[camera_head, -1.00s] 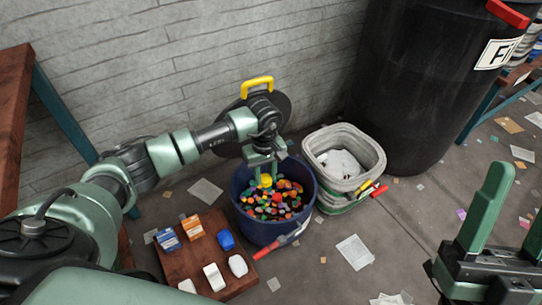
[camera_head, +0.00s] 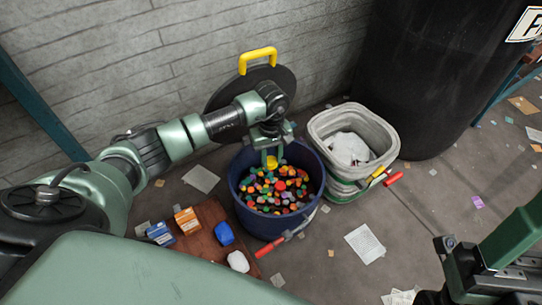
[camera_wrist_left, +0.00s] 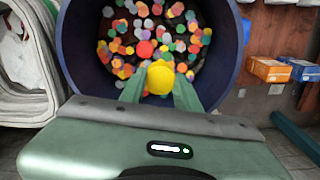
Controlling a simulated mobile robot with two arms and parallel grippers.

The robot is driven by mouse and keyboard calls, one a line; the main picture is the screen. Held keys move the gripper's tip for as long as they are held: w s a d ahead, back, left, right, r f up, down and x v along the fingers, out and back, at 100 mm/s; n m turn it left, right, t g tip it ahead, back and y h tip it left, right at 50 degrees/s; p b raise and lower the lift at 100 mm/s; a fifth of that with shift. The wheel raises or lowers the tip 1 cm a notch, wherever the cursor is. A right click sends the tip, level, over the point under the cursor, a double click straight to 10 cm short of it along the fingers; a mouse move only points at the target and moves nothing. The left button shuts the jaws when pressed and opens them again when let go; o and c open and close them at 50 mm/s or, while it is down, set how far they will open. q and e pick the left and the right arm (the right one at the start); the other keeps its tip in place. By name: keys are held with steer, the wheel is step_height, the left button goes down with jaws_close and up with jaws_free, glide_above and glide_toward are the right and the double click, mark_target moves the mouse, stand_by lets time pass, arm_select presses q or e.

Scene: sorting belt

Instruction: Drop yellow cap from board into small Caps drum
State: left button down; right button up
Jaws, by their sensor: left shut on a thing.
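My left gripper (camera_head: 271,160) is shut on the yellow cap (camera_head: 270,163). It points down into the mouth of a dark blue drum (camera_head: 246,215), near the far side of its opening. The left wrist view also shows the yellow cap (camera_wrist_left: 160,77) between the green fingertips, over the many coloured caps inside the drum (camera_wrist_left: 217,90). I cannot tell exactly how high the cap is above them. No label on this drum is readable. My right gripper (camera_head: 500,245) is at the right edge, partly cut off, away from the drum, with its fingers apart.
A brown board (camera_head: 207,246) with orange and blue boxes and other pieces lies left of the drum. A grey bin (camera_head: 388,135) with a white bag stands to the right. A large black drum (camera_head: 420,80) is behind it. A round dark lid (camera_head: 222,95) with a yellow handle leans behind my arm.

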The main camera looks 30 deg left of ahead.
mark_target(271, 160)
arm_select(q)
steer(key=c, duration=0.9)
jaws_free()
steer(key=shift+c, duration=0.2)
step_height(271, 160, up, 8)
steer(key=p, duration=0.3)
steer(key=shift+f, duration=0.1)
